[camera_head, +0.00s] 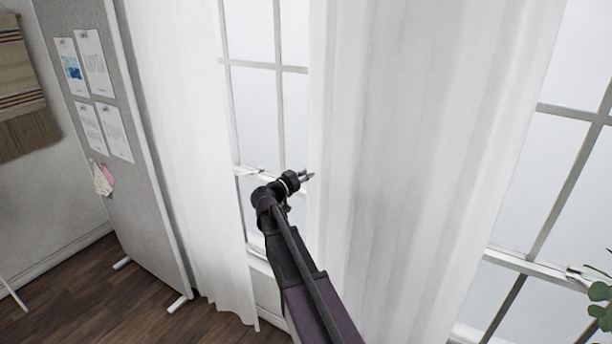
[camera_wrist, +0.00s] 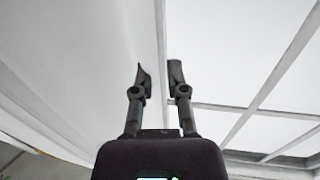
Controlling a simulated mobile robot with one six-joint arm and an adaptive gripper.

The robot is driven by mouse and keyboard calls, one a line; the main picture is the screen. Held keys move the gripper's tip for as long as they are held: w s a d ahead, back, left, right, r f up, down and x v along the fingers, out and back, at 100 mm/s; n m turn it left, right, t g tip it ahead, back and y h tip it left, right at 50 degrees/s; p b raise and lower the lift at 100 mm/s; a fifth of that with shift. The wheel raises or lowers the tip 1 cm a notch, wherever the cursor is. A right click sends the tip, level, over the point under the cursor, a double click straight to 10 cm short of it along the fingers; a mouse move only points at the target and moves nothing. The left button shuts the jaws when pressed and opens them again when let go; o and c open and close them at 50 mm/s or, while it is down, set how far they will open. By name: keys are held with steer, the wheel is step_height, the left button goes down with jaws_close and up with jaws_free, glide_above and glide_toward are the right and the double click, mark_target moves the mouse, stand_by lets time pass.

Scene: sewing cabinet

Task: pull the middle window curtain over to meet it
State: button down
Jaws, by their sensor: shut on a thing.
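The middle window curtain (camera_head: 415,150), white and pleated, hangs in the centre of the head view between two window sections. A second white curtain (camera_head: 185,140) hangs to its left, with a strip of bare window between them. My gripper (camera_head: 309,176) is at the left edge of the middle curtain, about halfway up the visible cloth. In the wrist view, my gripper (camera_wrist: 159,78) has a finger on each side of a white cloth edge (camera_wrist: 161,50), and it is shut on that edge. The exact contact at the fingertips is hard to see.
The window (camera_head: 262,95) with its pale frame and sill shows in the gap. A grey pinboard (camera_head: 85,25) with papers stands at the left, its feet on the wooden floor (camera_head: 100,290). A green plant (camera_head: 602,300) shows at the right edge.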

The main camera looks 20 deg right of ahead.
steer(key=w+a, duration=0.7)
steer(key=w, duration=0.4)
steer(key=w+a, duration=0.7)
steer(key=w, duration=0.4)
steer(key=shift+w+a, duration=0.2)
steer(key=shift+a, duration=0.2)
steer(key=c, duration=0.6)
jaws_free()
steer(key=shift+c, duration=0.2)
steer(key=shift+s, duration=0.1)
steer(key=v, duration=1.2)
